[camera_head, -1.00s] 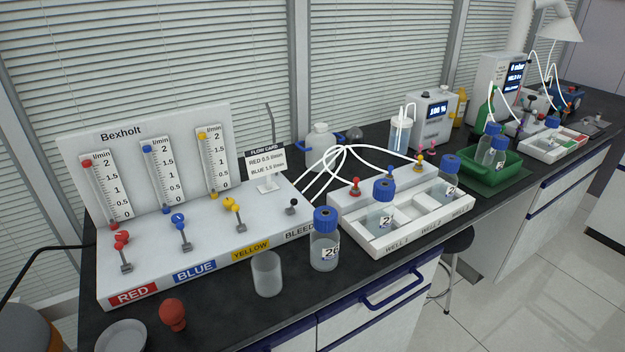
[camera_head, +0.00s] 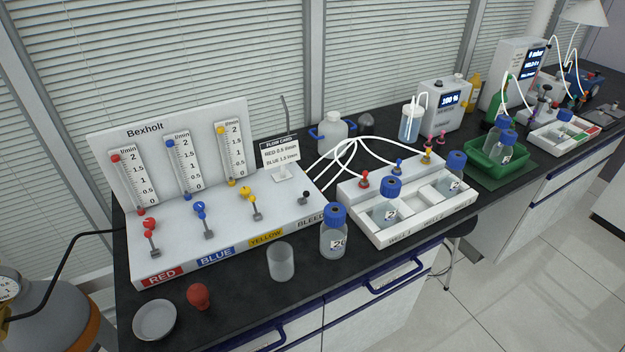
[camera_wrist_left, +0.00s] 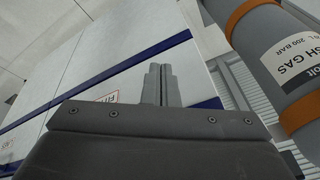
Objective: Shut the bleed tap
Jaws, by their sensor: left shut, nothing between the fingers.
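The bleed tap (camera_head: 305,196) is a small black-knobbed lever at the right end of the white Bexholt flow panel (camera_head: 190,262), above the BLEED label (camera_head: 311,218). Red (camera_head: 150,226), blue (camera_head: 201,209) and yellow (camera_head: 247,194) levers stand to its left on the same panel. My left gripper (camera_wrist_left: 160,70) shows only in the left wrist view, with its fingers together and empty. It is beside the cabinet fronts and a grey gas cylinder (camera_wrist_left: 285,60), away from the tap. My right gripper is not in view.
The cylinder is at the far left.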

